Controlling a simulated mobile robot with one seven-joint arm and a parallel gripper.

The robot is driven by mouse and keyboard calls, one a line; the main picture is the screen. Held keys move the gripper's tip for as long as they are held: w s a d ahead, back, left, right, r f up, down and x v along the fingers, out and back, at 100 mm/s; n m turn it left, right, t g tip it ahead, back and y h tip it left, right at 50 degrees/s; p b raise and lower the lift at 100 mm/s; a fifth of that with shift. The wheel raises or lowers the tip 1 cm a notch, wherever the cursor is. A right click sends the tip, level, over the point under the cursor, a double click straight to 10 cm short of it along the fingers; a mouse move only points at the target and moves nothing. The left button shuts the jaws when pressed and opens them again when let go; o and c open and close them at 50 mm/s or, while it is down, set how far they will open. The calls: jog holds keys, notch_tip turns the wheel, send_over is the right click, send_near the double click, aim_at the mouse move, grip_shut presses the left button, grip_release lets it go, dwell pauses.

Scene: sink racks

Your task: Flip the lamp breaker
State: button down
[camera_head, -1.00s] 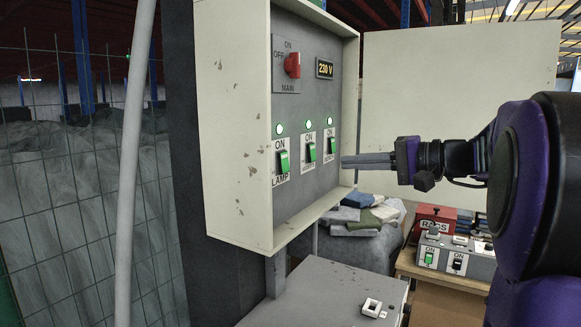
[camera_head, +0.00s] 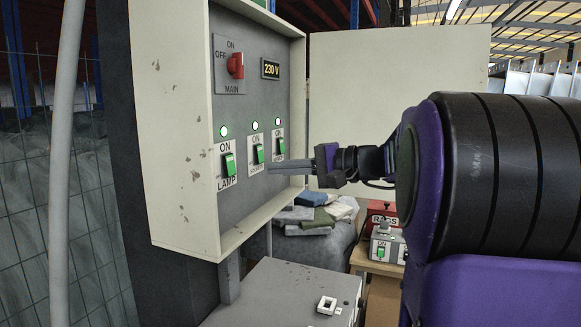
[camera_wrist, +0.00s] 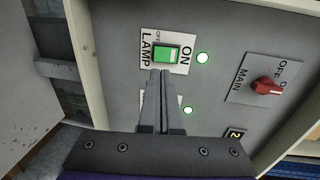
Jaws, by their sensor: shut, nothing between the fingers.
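The lamp breaker (camera_head: 228,165) is a green rocker switch on a white plate marked ON and LAMP, lowest left in the row inside the open panel box. A green light (camera_head: 223,131) glows above it. In the wrist view the lamp breaker (camera_wrist: 166,54) shows just beyond my fingertips. My gripper (camera_head: 270,169) is shut and empty, its fingers pointing left toward the lamp breaker across the front of the other switches. In the wrist view the closed fingertips (camera_wrist: 160,74) appear at the lower edge of the switch; I cannot tell whether they touch.
Two more green switches sit right of the lamp breaker, the middle one (camera_head: 258,154) and the right one (camera_head: 281,146), both with lit lights. A red main knob (camera_head: 236,66) is above. The box's pale rim (camera_head: 190,230) juts out around the panel. A grey cabinet (camera_head: 275,290) stands below.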

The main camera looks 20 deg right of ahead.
aim_at(231, 171)
jog(key=x, duration=0.9)
jog(key=shift+p, duration=0.4)
jog(key=shift+f+b, duration=0.2)
jog(key=shift+b, duration=0.15)
jog(key=shift+w+a+f+b, duration=0.15)
jog(key=shift+f+b, duration=0.15)
jog(key=shift+b, duration=0.75)
jog(key=t+y+b, duration=0.1)
jog(key=b, duration=0.2)
jog(key=shift+a+f+b, duration=0.2)
jog(key=shift+b, duration=0.2)
jog(key=shift+r+p, duration=0.4)
jog(key=shift+s+d+f, duration=0.15)
jog(key=shift+s+d, duration=0.05)
jog(key=shift+d, duration=0.15)
jog(key=v, duration=1.7)
jog(key=shift+r, duration=0.25)
